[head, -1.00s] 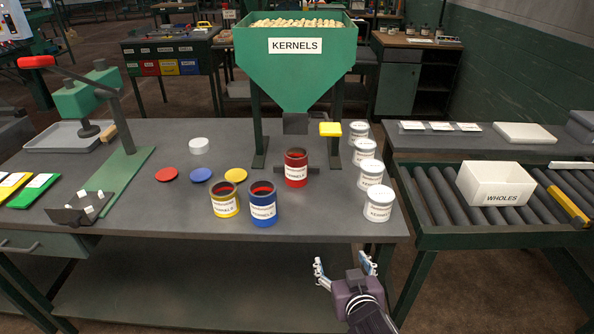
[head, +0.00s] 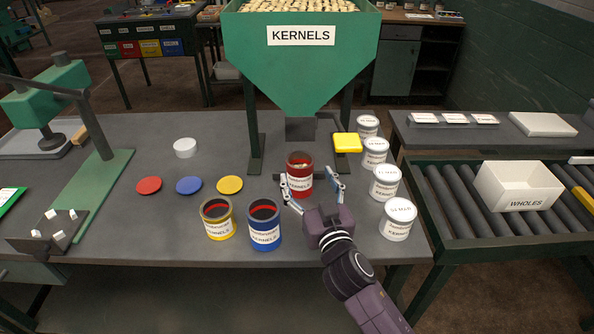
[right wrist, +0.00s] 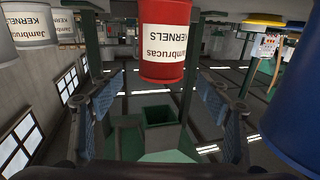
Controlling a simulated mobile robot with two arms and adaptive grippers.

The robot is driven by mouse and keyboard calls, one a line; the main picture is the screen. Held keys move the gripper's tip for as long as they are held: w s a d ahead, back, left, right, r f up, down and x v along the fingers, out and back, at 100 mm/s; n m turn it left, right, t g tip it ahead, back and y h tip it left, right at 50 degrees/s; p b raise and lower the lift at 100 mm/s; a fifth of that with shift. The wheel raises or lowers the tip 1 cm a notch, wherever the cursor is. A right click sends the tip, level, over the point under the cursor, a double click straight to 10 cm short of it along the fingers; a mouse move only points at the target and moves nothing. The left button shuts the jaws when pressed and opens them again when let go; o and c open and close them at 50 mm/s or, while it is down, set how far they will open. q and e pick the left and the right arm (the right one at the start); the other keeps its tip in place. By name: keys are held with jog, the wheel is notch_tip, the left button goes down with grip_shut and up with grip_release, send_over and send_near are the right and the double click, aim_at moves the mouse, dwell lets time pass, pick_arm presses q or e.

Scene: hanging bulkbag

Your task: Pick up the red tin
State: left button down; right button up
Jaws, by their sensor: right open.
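The red tin (head: 299,176) stands upright under the spout of the green hopper, with a white label and light contents near its rim. It also shows in the right wrist view (right wrist: 165,40), ahead of the fingers and upside down in that picture. My right gripper (head: 312,197) is open, its two fingers on either side of the tin's near part in the head view. In the wrist view (right wrist: 165,105) nothing is clamped between the fingers. I cannot tell whether a finger touches the tin. My left gripper is not in view.
A yellow tin (head: 218,219) and a blue tin (head: 264,226) stand close on the left. Several white tins (head: 397,219) line the right. The green hopper (head: 300,65) hangs above, with a yellow paddle (head: 347,142) beside its spout. Three coloured lids (head: 189,185) lie left.

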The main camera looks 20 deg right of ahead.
aim_at(297, 154)
jog(key=shift+w+r+p, duration=0.2)
jog(key=shift+w, duration=0.35)
jog(key=shift+w+r+p, duration=0.15)
jog(key=shift+w+p, duration=0.05)
jog(key=shift+w, duration=0.35)
jog(key=w, duration=0.3)
jog(key=shift+w+f+p, duration=0.2)
jog(key=shift+w+p, duration=0.1)
jog(key=shift+w, duration=0.2)
jog(key=c, duration=1.3)
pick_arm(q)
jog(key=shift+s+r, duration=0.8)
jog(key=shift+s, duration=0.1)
pick_arm(e)
jog(key=c, duration=0.5)
